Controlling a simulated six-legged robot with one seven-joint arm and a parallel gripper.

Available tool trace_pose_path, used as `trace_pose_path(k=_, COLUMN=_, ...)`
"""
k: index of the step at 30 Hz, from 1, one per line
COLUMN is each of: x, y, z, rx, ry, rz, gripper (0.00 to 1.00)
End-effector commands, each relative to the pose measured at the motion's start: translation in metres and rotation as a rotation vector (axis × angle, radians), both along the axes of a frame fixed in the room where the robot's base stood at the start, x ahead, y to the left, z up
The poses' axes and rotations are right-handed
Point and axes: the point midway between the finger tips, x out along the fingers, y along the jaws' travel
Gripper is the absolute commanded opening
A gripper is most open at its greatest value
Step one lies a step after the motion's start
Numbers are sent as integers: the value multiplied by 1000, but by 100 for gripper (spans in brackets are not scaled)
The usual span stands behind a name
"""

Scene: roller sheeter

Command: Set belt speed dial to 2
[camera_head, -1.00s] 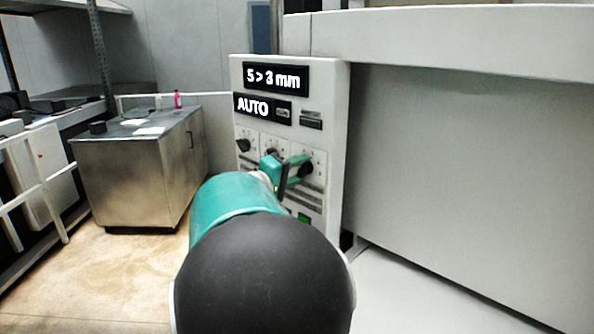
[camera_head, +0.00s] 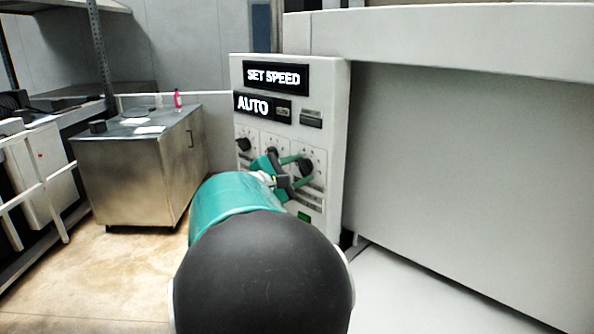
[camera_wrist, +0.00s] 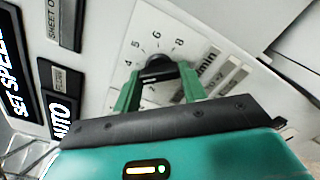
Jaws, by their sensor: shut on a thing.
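The dial under my gripper is a black round knob (camera_wrist: 156,70) on a pale plate, with 4, 5, 6 and 8 printed around it in the wrist view. A pale line shows on the knob, but I cannot tell which number it points to. My gripper (camera_wrist: 160,77) is shut on this knob, one green finger on each side. In the head view the gripper (camera_head: 302,170) reaches the rightmost dial (camera_head: 306,166) on the control panel (camera_head: 340,120). The upper display (camera_head: 276,77) reads SET SPEED and the lower display (camera_head: 254,105) reads AUTO.
Another black dial (camera_head: 243,145) sits at the panel's left, and a middle dial is partly hidden by my gripper. A green button (camera_head: 304,217) is below. The large pale machine body (camera_head: 460,170) stands at right. A steel cabinet (camera_head: 130,180) stands left, with open floor before it.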

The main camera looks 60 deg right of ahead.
Motion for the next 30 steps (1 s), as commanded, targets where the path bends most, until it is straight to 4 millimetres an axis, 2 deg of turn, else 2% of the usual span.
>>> trace_pose_path(k=21, x=-1, y=1, z=-2, rx=210, ry=645, rz=1, gripper=19)
trace_pose_path(k=30, x=-2, y=1, z=-2, rx=284, ry=870, rz=2, gripper=19)
